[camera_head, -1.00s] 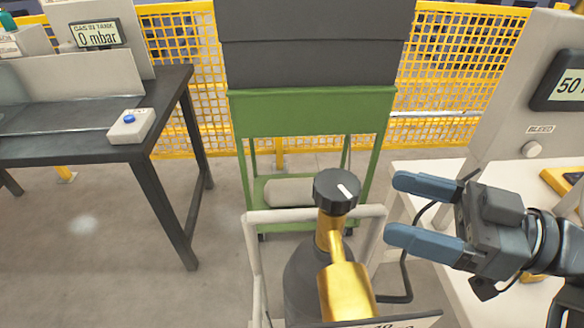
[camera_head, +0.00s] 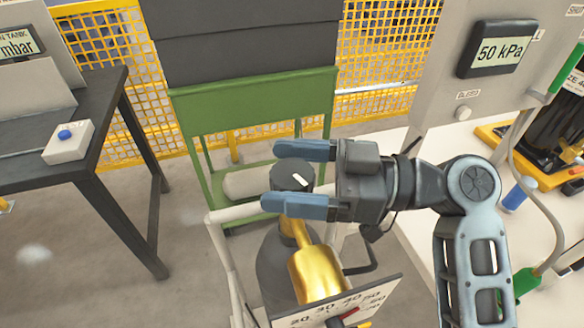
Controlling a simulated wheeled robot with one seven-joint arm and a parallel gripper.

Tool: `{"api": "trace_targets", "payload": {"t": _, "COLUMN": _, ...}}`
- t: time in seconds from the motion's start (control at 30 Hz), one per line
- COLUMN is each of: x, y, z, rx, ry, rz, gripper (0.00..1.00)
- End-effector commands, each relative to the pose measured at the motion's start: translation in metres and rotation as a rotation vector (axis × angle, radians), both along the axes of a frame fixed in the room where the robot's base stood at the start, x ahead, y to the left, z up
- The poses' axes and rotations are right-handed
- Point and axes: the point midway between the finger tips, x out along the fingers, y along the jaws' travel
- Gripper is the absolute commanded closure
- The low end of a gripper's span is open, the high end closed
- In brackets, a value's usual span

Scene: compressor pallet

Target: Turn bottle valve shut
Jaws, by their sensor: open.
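The bottle valve is a round black knob (camera_head: 291,175) with a white mark. It sits on a brass stem (camera_head: 315,270) atop a dark grey bottle (camera_head: 275,265). The white mark points to the lower right in the picture. My gripper (camera_head: 290,178) comes from the right with its two blue fingers apart. One finger shows above the knob in the picture and one below it, so the knob appears between them. I cannot tell whether either finger touches the knob. The lower finger covers the knob's near edge and part of the stem.
A white rail frame (camera_head: 240,212) surrounds the bottle. A dial plate (camera_head: 340,303) stands in front. A green cart (camera_head: 255,105) is behind. A dark table (camera_head: 108,185) with a blue-button box (camera_head: 68,141) is at left. A panel reading 50 kPa (camera_head: 498,50) is at right.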

Motion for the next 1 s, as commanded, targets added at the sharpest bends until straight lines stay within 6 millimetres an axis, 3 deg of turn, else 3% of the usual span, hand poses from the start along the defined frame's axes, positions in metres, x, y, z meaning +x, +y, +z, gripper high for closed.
{"api": "trace_targets", "payload": {"t": 0.1, "x": 0.0, "y": -0.0002, "z": -0.0002, "rx": 0.0, "ry": 0.0, "rz": 0.0, "gripper": 0.19}}
{"api": "trace_targets", "payload": {"t": 0.6, "x": 0.0, "y": -0.0006, "z": -0.0001, "rx": 0.0, "ry": 0.0, "rz": -0.001, "gripper": 0.67}}
{"api": "trace_targets", "payload": {"t": 0.77, "x": -0.0004, "y": -0.0002, "z": -0.0017, "rx": -0.001, "ry": 0.001, "rz": -0.027, "gripper": 0.68}}
{"api": "trace_targets", "payload": {"t": 1.0, "x": -0.0018, "y": 0.0004, "z": -0.004, "rx": -0.002, "ry": 0.001, "rz": -0.241, "gripper": 0.68}}
